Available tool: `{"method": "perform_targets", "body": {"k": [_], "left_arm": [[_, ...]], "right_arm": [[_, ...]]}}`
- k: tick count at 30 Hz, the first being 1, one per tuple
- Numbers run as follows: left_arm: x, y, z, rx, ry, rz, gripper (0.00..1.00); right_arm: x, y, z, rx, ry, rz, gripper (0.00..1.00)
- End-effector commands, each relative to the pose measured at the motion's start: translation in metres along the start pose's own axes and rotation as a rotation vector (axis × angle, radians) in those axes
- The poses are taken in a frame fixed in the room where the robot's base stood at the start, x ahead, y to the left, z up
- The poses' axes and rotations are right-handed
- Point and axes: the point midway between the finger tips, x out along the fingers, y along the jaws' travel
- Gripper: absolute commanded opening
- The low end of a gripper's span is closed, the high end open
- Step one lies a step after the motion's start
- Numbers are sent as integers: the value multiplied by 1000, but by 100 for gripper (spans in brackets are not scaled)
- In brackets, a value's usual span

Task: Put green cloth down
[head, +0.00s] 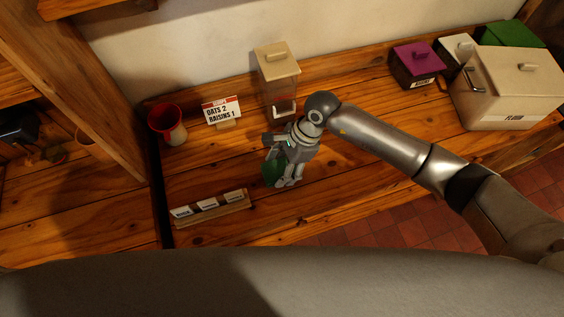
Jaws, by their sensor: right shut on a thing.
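The green cloth (272,170) shows as a small dark green patch at the left side of my right gripper (282,178). My right gripper is shut on it, above the pine shelf (340,190). The fingers hide part of the cloth, and I cannot tell whether it touches the wood. My left gripper is not in view.
A clear dispenser (278,85) stands behind the gripper. A red and white cup (168,125) and an oats and raisins card (222,110) are at the back left. A wooden label rack (210,208) lies front left. Lidded boxes (510,85) fill the right.

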Motion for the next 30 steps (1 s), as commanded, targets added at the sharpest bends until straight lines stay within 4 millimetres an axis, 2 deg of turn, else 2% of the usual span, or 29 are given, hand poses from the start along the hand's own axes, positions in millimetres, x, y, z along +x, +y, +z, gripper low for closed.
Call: {"method": "perform_targets", "body": {"k": [9,17,18,22,30], "left_arm": [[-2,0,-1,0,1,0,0],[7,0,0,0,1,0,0],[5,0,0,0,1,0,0],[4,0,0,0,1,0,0],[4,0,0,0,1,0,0]], "right_arm": [[4,0,-2,-2,0,-2,40],[10,0,-4,-1,0,-2,40],[8,0,-4,-1,0,-2,64],[8,0,-4,-1,0,-1,80],[8,0,-4,-1,0,-1,80]]}}
